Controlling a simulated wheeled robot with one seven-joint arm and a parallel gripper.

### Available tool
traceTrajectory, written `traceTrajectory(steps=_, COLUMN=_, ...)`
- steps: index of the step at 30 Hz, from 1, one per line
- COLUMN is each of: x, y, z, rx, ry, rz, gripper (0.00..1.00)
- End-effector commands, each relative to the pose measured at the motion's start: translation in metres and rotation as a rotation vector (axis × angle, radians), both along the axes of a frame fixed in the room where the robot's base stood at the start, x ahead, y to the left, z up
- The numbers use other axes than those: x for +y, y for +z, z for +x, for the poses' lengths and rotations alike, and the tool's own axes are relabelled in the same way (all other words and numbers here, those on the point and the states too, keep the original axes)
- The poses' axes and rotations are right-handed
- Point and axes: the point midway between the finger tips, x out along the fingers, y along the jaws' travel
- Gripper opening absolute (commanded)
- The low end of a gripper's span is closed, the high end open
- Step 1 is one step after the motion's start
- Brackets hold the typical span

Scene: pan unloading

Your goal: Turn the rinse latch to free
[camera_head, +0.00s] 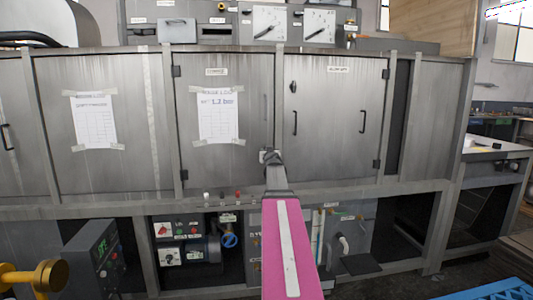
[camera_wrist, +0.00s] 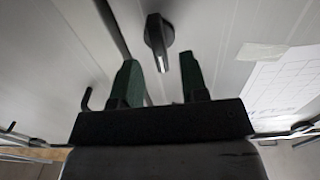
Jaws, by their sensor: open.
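The latch is a dark turn knob (camera_wrist: 157,34) on a grey metal door, close to the seam at the door's edge. In the wrist view its bar points down the picture, toward my gripper. My gripper (camera_wrist: 160,64) is open, with one green finger on each side of the bar's lower end; I cannot tell whether either finger touches it. In the head view my gripper (camera_head: 270,158) is at the lower right edge of the middle door (camera_head: 222,162) and largely hides this latch. The latch's markings are not visible.
A taped paper sheet (camera_head: 218,115) hangs on the middle door. The door to the right (camera_head: 335,155) has another dark latch (camera_head: 293,87) and black handles. A ledge with small knobs (camera_head: 222,195) runs below the doors. A yellow fixture (camera_head: 45,277) stands at lower left.

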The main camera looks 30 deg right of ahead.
Motion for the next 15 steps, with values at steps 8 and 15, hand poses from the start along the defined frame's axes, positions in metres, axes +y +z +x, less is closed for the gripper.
traceTrajectory(steps=8, x=-0.008, y=0.000, z=0.024, rx=0.000, ry=0.000, rz=0.000, gripper=0.40)
traceTrajectory(steps=15, x=-0.008, y=0.000, z=0.024, rx=0.000, ry=0.000, rz=0.000, gripper=0.34)
